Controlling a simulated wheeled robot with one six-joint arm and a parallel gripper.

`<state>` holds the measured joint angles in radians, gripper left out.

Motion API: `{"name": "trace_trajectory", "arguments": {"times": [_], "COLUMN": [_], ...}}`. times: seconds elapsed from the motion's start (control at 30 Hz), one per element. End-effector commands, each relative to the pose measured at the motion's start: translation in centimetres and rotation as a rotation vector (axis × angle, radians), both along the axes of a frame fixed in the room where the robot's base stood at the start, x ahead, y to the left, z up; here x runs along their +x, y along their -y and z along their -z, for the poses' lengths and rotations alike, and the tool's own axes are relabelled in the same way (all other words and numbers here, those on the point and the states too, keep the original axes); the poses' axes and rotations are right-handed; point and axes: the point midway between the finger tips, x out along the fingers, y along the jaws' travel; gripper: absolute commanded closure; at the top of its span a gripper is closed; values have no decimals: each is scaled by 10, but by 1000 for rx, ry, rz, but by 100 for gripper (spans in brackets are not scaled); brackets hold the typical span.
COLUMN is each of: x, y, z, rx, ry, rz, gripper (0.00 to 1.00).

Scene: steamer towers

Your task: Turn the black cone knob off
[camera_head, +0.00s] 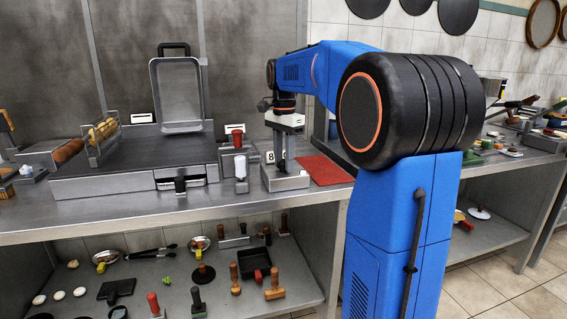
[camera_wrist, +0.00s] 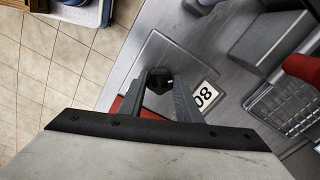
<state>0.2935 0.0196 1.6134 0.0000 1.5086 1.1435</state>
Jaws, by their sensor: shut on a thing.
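The black cone knob (camera_wrist: 159,79) shows in the wrist view between the tips of my gripper (camera_wrist: 160,86). The two grey fingers meet its sides, and my gripper is shut on it. The knob sits over a flat grey metal box (camera_wrist: 155,53). In the head view my gripper (camera_head: 283,166) points straight down onto the same low grey box (camera_head: 288,183) near the counter's front edge. I cannot make out the knob there, as the fingers hide it. Which way the knob is turned cannot be told.
A red mat (camera_head: 322,170) lies right of the box. A white-handled device (camera_head: 240,172) and a large griddle (camera_head: 130,155) stand to the left.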

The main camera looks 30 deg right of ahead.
Motion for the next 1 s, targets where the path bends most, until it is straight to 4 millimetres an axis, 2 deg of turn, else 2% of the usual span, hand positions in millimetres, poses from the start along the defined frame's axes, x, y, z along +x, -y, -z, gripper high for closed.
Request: {"name": "trace_trajectory", "arguments": {"times": [0.4,0.53,0.87,1.0], "x": [0,0,0,0], "y": [0,0,0,0], "z": [1,1,1,1], "rx": [0,0,1,1], "ry": [0,0,-1,-1], "rz": [-409,-468,-483,-583], "gripper": [100,100,100,100]}}
